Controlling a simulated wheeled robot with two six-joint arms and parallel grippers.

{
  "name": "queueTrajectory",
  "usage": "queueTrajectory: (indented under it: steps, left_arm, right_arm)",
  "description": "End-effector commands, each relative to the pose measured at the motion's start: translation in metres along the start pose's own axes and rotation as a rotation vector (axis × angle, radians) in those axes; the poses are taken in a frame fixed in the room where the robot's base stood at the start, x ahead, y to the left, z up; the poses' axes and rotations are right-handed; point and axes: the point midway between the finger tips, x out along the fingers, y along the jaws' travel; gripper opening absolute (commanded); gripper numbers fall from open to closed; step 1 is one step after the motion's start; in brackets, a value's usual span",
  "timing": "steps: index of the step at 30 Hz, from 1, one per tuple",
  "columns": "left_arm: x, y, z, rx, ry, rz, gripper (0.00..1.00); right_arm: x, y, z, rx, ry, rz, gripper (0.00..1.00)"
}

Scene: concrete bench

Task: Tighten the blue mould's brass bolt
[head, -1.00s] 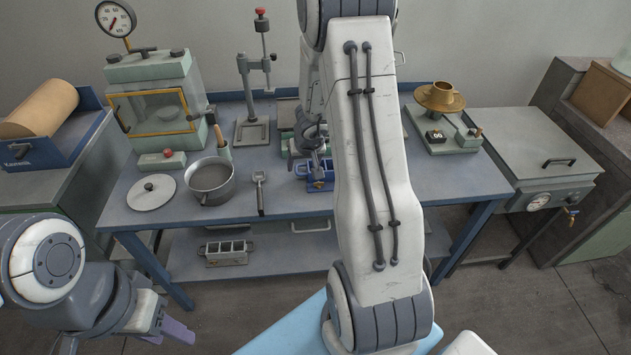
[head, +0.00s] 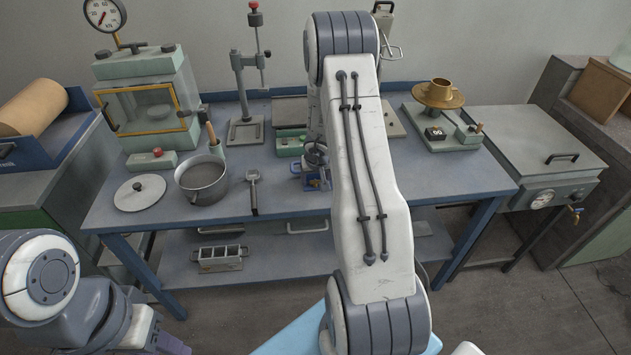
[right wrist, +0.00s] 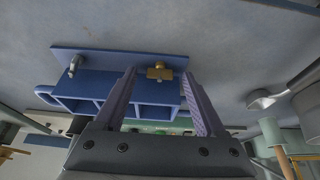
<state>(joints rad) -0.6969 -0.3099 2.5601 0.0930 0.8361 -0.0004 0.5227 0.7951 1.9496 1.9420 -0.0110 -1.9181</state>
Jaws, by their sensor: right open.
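The blue mould (head: 316,185) is on the bench, mostly hidden behind my right arm in the head view. In the right wrist view the mould (right wrist: 84,87) shows its open compartments, a loop handle and a flange. The brass bolt (right wrist: 160,71) sits at one end of the mould, beside a silver bolt (right wrist: 74,65) at the other. My right gripper (right wrist: 160,75) is open, its two fingers on either side of the brass bolt with gaps showing. In the head view this gripper (head: 317,168) is over the mould. My left gripper (head: 174,347) is cut off at the lower edge.
A saucepan (head: 203,181), its lid (head: 140,193) and a scoop (head: 253,192) lie left of the mould. A press stand (head: 246,130) stands behind. A device with a brass cup (head: 440,93) is at right. A grey mould (head: 220,258) is on the lower shelf.

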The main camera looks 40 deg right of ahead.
Motion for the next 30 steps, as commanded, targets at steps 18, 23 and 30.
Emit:
queueTrajectory:
  steps: [18, 23, 30]
  left_arm:
    - [0.000, 0.000, 0.000, 0.000, 0.000, 0.000, 0.45]
    - [-0.001, 0.000, 0.000, 0.000, 0.000, 0.000, 0.45]
    - [-0.024, 0.002, -0.001, 0.000, 0.000, 0.000, 0.45]
  right_arm:
    - [0.000, -0.001, 0.000, 0.021, -0.002, 0.008, 0.00]
    - [-0.001, -0.002, 0.000, 0.106, -0.004, 0.045, 0.00]
    - [-0.004, -0.004, -0.001, 0.272, -0.006, 0.115, 0.00]
